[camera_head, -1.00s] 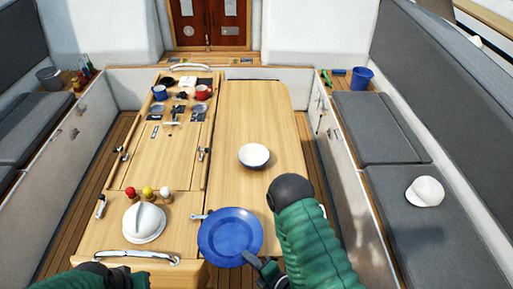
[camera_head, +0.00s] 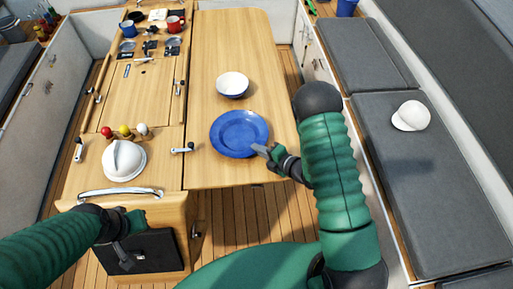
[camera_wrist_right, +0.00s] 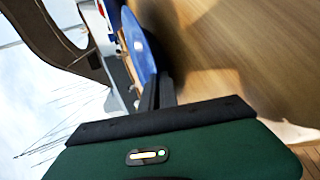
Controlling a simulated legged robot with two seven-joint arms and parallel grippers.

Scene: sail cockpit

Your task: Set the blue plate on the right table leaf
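The blue plate (camera_head: 239,133) is level over the front part of the right table leaf (camera_head: 222,178). My right gripper (camera_head: 262,150) is at the plate's right front rim, its fingers closed on it. In the right wrist view the plate (camera_wrist_right: 138,42) shows nearly edge-on, running from the fingers (camera_wrist_right: 157,92), with the wood and a dark shadow beside it. I cannot tell whether its underside touches the leaf. My left gripper (camera_head: 122,252) is low at the front end of the table, away from the plate; its fingers are hard to make out.
A white and blue bowl (camera_head: 232,85) stands on the leaf just behind the plate. A metal rail (camera_head: 120,193) edges the table's left front. The leaf's back is clear.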

